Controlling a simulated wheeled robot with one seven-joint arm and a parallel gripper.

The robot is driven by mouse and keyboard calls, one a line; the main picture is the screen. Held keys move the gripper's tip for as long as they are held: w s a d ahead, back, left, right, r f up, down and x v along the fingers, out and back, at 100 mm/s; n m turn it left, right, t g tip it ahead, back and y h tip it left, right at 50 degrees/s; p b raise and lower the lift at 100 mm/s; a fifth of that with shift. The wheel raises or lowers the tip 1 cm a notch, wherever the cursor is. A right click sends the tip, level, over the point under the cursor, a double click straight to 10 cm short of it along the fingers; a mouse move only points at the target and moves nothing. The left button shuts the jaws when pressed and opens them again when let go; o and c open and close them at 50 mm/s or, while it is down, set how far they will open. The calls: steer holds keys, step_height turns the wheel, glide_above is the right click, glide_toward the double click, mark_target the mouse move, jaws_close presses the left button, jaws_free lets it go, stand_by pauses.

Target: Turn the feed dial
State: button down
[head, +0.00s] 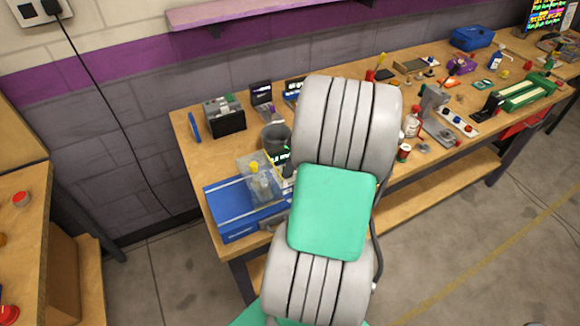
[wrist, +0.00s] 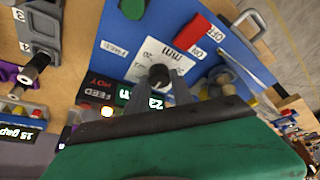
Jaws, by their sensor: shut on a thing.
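The feed dial (wrist: 158,74) is a dark round knob on a white scale plate (wrist: 150,52) marked "mm" in the wrist view. The plate sits on a blue panel (wrist: 112,30). My gripper (wrist: 161,84) has one grey finger on each side of the knob and is shut on it. The knob's pointer is too small to read. In the head view the blue unit (head: 232,222) shows at the bench's left end; my arm hides the dial and gripper.
In the wrist view a red ON/OFF switch (wrist: 193,34) and a green knob (wrist: 132,8) are near the dial. A metal handle (wrist: 248,64) lies to the right. In the head view a clear box (head: 258,180) and a dark bin (head: 276,137) stand close to my arm.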

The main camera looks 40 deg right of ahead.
stand_by(0.3)
steer(key=c, duration=1.1)
jaws_free()
steer(key=shift+r, duration=0.1)
steer(key=v, duration=0.7)
steer(key=shift+s+r+b, duration=0.2)
steer(key=shift+r+b, duration=0.1)
steer(key=shift+b, duration=0.1)
steer(key=shift+d, duration=0.1)
